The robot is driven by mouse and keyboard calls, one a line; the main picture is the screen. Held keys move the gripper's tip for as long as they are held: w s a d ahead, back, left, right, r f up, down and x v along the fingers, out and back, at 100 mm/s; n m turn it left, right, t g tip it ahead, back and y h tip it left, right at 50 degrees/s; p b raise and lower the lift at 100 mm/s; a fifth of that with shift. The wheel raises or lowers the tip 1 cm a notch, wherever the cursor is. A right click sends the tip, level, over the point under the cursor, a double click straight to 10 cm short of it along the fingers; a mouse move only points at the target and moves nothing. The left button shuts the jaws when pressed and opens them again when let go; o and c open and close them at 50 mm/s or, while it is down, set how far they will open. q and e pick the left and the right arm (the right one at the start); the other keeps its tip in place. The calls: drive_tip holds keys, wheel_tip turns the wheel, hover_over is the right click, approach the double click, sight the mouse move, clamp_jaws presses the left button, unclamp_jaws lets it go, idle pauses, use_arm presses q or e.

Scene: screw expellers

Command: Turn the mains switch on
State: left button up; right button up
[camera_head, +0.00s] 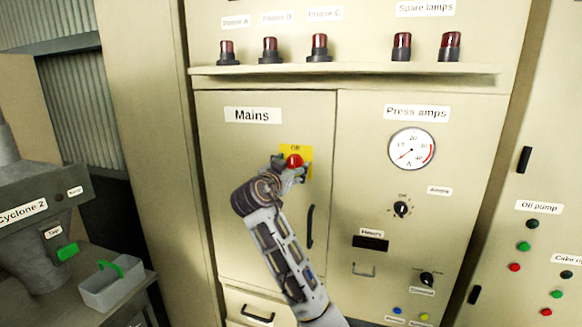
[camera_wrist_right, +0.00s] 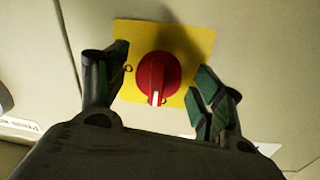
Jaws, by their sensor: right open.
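The mains switch is a red rotary knob (camera_head: 294,160) on a yellow plate (camera_head: 309,153), on the cabinet door below the "Mains" label (camera_head: 252,115). In the right wrist view the red knob (camera_wrist_right: 158,78) has a white mark at its lower edge, and the yellow plate (camera_wrist_right: 190,38) is behind it. My right gripper (camera_head: 289,170) is at the switch. In the right wrist view its fingers (camera_wrist_right: 160,80) are open, one on each side of the knob, with visible gaps. The gripper hides part of the plate in the head view. My left gripper is not in view.
A black door handle (camera_head: 310,226) is just below the switch. Lamps stand on a ledge (camera_head: 345,70) above. A gauge (camera_head: 412,149) and selector knob (camera_head: 401,209) are on the right panel. A grey bin (camera_head: 110,290) with a green handle is at lower left.

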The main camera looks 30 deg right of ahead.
drive_tip(key=c, duration=1.4)
drive_tip(key=shift+c, duration=0.3)
